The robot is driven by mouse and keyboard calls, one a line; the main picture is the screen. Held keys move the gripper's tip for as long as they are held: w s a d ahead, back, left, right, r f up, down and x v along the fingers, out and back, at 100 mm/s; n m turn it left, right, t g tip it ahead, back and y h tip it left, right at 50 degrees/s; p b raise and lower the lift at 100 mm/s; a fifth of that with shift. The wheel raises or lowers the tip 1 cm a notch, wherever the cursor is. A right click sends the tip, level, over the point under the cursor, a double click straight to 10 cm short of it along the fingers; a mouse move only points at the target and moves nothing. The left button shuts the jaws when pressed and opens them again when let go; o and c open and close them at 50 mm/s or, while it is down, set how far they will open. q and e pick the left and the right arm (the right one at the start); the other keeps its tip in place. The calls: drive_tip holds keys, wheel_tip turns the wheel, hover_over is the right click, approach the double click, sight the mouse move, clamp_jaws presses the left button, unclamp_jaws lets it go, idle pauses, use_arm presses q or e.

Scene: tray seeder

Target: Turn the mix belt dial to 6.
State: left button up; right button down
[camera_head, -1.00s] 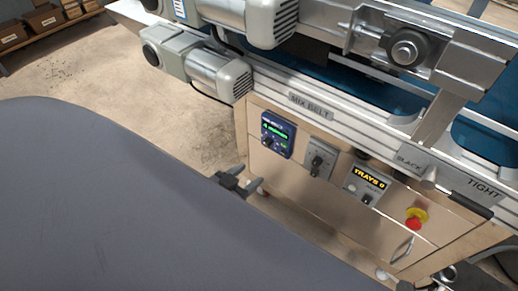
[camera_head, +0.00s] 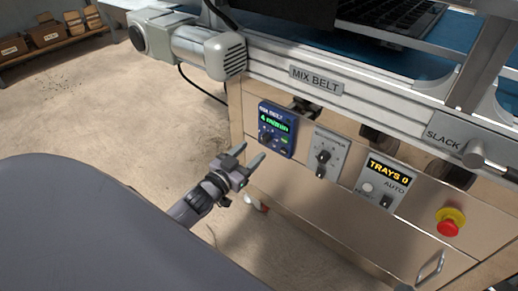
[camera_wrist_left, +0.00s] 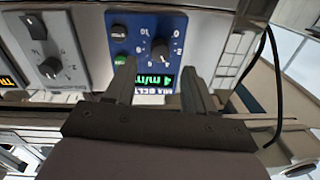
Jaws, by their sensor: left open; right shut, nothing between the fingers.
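The blue mix belt panel (camera_head: 291,130) is on the front of the machine. Its green display (camera_head: 274,122) reads 4 m/min. The black mix belt dial (camera_head: 265,137) sits below the display. My left gripper (camera_head: 251,154) is open and empty, in front of and a little below the panel, apart from it. In the left wrist view, the panel appears upside down and the dial (camera_wrist_left: 160,47) shows between and beyond the two open fingers (camera_wrist_left: 156,66). The dial's exact pointer position is too small to tell. My right gripper is not in view.
Right of the blue panel are a grey switch plate (camera_head: 335,150) with a black knob and a panel reading TRAYS 0 (camera_head: 388,170). A red emergency button (camera_head: 448,228) is further right. The conveyor rail (camera_head: 380,105) runs above. Open floor (camera_head: 150,110) lies to the left.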

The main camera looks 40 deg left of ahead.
sight(263, 142)
use_arm(q)
drive_tip(key=w+b, duration=0.1)
drive_tip(key=w, duration=0.2)
drive_tip(key=shift+w+f, duration=0.1)
drive_tip(key=shift+w, duration=0.15)
drive_tip(key=shift+w+d+b, duration=0.1)
drive_tip(key=shift+w+b, duration=0.2)
drive_tip(key=shift+w, duration=0.4)
use_arm(e)
drive_tip(key=shift+f, duration=0.15)
use_arm(q)
clamp_jaws()
